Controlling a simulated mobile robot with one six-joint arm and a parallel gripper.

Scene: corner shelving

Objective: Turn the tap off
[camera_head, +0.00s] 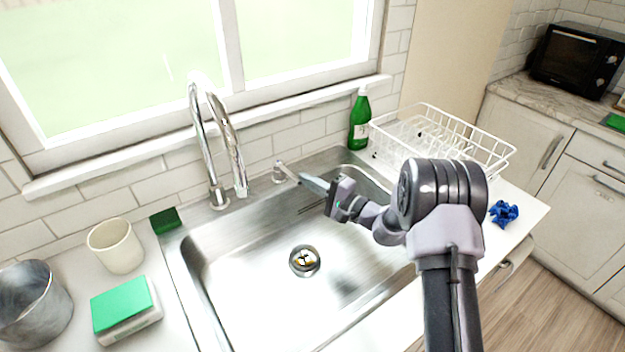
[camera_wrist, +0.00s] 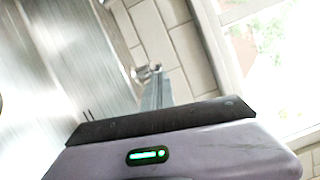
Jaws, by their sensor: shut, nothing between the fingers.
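The chrome tap spout (camera_head: 233,145) arches up behind the sink, and its end hangs over the back of the basin. No stream of water can be made out below it. The small tap handle (camera_head: 284,172) stands on the sink's back rim, right of the spout. My gripper (camera_head: 303,179) is shut and empty, its fingertips pointing left at the handle and very close to it. In the wrist view my fingers (camera_wrist: 157,88) end just by the handle (camera_wrist: 143,73). I cannot tell whether they touch.
The steel sink (camera_head: 235,265) has a drain (camera_head: 304,261) in its floor. A green bottle (camera_head: 359,122) and a white dish rack (camera_head: 440,118) stand behind and right of my arm. A cup (camera_head: 116,246), a metal pot (camera_head: 32,305) and sponges (camera_head: 165,221) sit at the left.

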